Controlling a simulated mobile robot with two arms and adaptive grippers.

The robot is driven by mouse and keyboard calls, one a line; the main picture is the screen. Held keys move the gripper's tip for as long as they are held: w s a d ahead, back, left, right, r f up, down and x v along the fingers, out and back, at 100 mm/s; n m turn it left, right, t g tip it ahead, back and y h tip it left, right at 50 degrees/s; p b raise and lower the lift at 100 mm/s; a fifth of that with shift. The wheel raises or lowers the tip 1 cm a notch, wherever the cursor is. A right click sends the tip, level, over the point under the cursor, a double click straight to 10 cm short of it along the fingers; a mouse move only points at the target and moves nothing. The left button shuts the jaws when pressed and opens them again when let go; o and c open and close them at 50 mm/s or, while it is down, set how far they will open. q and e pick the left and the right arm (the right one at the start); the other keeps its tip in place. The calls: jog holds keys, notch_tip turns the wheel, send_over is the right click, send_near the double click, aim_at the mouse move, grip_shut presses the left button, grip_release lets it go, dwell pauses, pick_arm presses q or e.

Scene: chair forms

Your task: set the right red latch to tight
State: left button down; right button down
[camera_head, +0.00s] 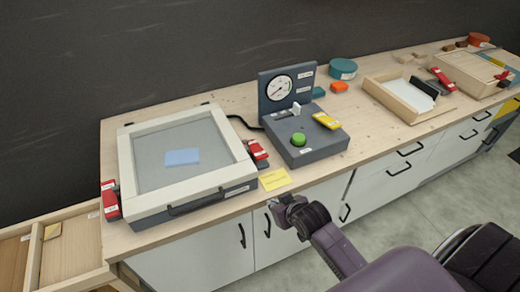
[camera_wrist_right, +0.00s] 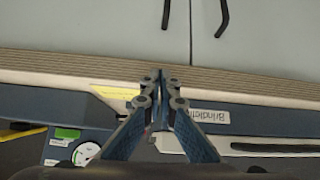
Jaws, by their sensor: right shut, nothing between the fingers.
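The right red latch (camera_head: 258,150) sits on the right side of the framed unit (camera_head: 133,165), a white-framed lid with a clear window on a dark base. It has a white label too small to read. My right gripper (camera_head: 275,203) is shut and empty, low in front of the bench's front edge, below the latch and apart from it. In the right wrist view the closed fingertips (camera_wrist_right: 161,74) show against the bench edge; I cannot make out the latch there. My left gripper is not in view.
Another red latch (camera_head: 110,199) is on the unit's left side. A yellow note (camera_head: 275,179) lies at the bench edge. A gauge box (camera_head: 315,150) with a green button stands to the right. A wooden tray (camera_head: 395,92) is farther right. Drawers with handles line the front below.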

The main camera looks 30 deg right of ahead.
jog(key=w+d+r+t, duration=0.1)
jog(key=w+r, duration=0.3)
jog(key=r, duration=0.4)
jog(key=w+d+r+t, duration=0.2)
jog(key=w+r, duration=0.2)
jog(key=r, duration=0.4)
jog(key=shift+w+d+m+t, duration=0.2)
jog(key=shift+w+m+t, duration=0.1)
jog(key=shift+m+t, duration=0.1)
jog(key=p, duration=0.2)
send_over(261, 156)
jog(key=w, duration=0.1)
notch_tip(261, 156, down, 4)
jog(key=shift+w+a+f, duration=0.1)
jog(key=shift+f, duration=0.05)
jog(key=f, duration=0.2)
jog(key=f+p, duration=0.1)
jog(key=shift+s+f, duration=0.15)
jog(key=shift+s, duration=0.15)
jog(key=shift+s+f, duration=0.1)
jog(key=shift+f, duration=0.35)
jog(key=shift+s+f+t+b, duration=0.2)
jog(key=shift+t+b, duration=0.2)
jog(key=shift+b, duration=0.25)
